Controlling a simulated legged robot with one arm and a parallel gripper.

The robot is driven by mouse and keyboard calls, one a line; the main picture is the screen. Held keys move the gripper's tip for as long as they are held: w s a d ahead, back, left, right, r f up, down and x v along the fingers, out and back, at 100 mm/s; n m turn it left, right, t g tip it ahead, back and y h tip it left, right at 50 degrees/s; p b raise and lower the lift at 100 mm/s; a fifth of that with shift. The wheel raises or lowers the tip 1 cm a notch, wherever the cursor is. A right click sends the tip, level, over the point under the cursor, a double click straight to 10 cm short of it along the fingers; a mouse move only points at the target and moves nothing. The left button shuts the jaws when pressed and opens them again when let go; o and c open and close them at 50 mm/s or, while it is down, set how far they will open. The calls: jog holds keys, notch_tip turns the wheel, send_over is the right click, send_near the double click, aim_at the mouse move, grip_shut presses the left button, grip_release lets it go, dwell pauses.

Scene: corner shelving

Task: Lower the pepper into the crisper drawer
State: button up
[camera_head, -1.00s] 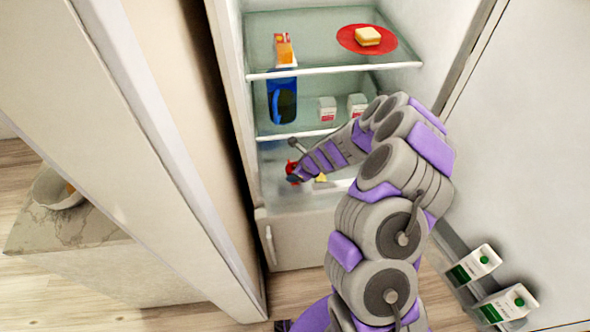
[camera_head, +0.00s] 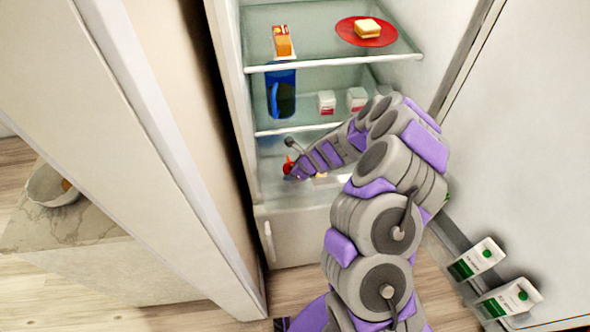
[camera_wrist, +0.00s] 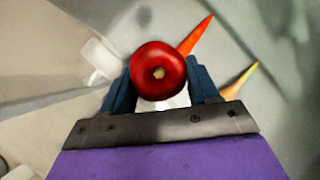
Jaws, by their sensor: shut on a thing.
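In the head view the pepper (camera_head: 287,163) is a small red patch at the end of my purple and grey arm, inside the fridge's bottom compartment. That compartment, apparently the crisper drawer (camera_head: 273,186), lies below the lower glass shelf. My wrist hides part of it, and the gap between pepper and drawer floor cannot be judged.
A red-orange pointed vegetable (camera_wrist: 197,35) and a yellow-orange one (camera_wrist: 240,80) lie beyond my gripper. The open fridge door (camera_head: 520,160) is right.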

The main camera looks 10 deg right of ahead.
jog(key=shift+a, duration=0.4)
jog(key=shift+d, duration=0.15)
jog(key=o, duration=0.9)
jog(key=shift+d, duration=0.25)
jog(key=shift+o, duration=1)
jog(key=shift+a, duration=0.2)
